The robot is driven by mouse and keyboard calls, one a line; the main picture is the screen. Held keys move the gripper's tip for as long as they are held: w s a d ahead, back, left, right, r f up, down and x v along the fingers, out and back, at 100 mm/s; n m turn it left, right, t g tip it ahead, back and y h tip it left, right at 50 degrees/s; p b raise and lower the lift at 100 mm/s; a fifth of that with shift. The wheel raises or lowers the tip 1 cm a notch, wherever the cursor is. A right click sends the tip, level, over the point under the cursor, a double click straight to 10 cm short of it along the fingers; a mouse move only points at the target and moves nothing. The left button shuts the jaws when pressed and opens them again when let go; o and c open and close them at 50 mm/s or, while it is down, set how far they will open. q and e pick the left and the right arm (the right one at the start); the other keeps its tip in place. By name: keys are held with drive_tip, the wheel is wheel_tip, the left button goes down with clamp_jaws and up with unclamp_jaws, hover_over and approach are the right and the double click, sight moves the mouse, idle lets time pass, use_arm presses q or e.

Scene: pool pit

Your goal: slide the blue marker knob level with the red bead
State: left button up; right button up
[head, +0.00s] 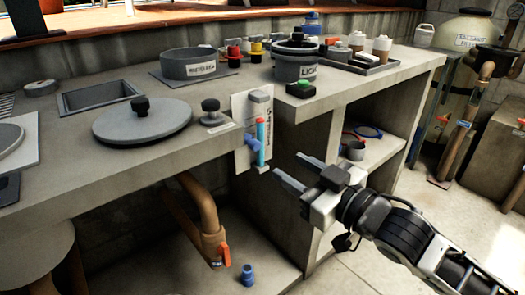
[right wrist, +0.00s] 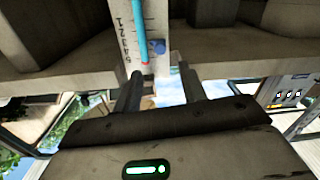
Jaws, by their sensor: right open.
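A white gauge plate (head: 243,108) with a printed scale is fixed at the counter's front edge, with an upright cyan tube (head: 261,135) on it. The blue marker knob (head: 252,144) sticks out just left of the tube, around its lower half. In the right wrist view the blue knob (right wrist: 157,46) is beside the cyan tube (right wrist: 138,35) and the scale numbers.
The concrete counter (head: 222,135) overhangs open shelves. A brown pipe with an orange valve handle (head: 225,257) is below left, and a blue fitting (head: 248,275) stands on the lower floor. A green button box (head: 301,89) stands near the edge above my gripper.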

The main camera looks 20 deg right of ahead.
sight(258, 148)
drive_tip(key=x, duration=0.8)
drive_tip(key=shift+w+b, duration=0.1)
drive_tip(key=shift+b, duration=0.25)
drive_tip(key=shift+w+a, duration=0.25)
drive_tip(key=shift+w, duration=0.2)
use_arm(q)
drive_tip(key=shift+d+r, duration=0.15)
